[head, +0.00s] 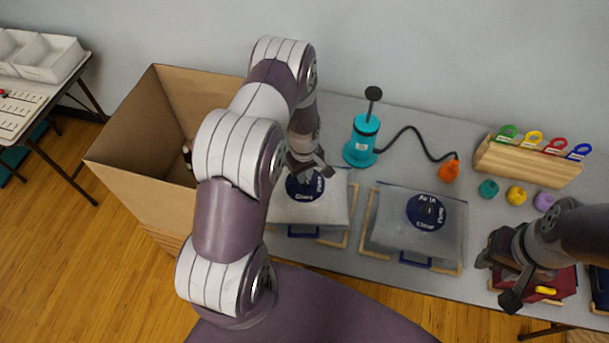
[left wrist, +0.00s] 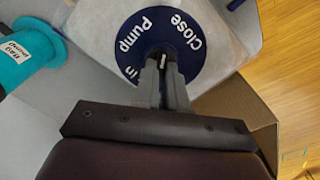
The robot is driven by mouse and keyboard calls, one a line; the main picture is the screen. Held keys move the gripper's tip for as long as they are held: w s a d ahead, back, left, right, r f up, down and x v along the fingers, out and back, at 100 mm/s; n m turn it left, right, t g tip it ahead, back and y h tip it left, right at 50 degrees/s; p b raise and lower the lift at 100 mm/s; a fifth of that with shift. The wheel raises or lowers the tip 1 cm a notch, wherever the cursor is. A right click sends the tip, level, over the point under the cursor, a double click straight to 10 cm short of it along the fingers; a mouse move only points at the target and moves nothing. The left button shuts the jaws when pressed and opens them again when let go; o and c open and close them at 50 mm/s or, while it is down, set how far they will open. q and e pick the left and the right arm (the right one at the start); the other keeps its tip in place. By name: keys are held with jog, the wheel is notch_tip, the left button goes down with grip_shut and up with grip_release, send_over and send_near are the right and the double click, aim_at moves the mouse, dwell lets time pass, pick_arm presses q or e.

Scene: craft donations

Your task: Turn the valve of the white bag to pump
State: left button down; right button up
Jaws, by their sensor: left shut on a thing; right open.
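The white bag (head: 335,210) lies flat in a wooden frame on the grey table, left of a greyer bag (head: 385,232). Its round blue valve dial (head: 296,188) carries white words; in the left wrist view the dial (left wrist: 190,22) reads "Close", "Pump" and "in". My left gripper (head: 308,176) reaches down over it. In the left wrist view its fingers (left wrist: 163,62) are shut on the valve knob at the dial's middle, hiding most of the knob; where it points cannot be told. My right gripper (head: 499,282) is open and apart from both bags, at the right.
A teal hand pump (head: 362,140) stands behind the bags, its black hose ending in an orange nozzle (head: 449,171). A cardboard box (head: 140,190) stands at the left. A wooden holder (head: 525,166) with coloured tags and several yarn balls (head: 516,195) sit right. A red box (head: 565,285) is under my right gripper.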

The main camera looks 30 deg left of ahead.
pick_arm(q)
jog(key=n+b, duration=0.2)
jog(key=n, duration=0.3)
jog(key=shift+s+n, duration=0.1)
jog(key=shift+n, duration=0.2)
jog(key=n+b, duration=0.1)
jog(key=n, duration=0.3)
jog(key=shift+s+n, duration=0.1)
jog(key=shift+n, duration=0.3)
jog(key=c, duration=1.2)
grip_release()
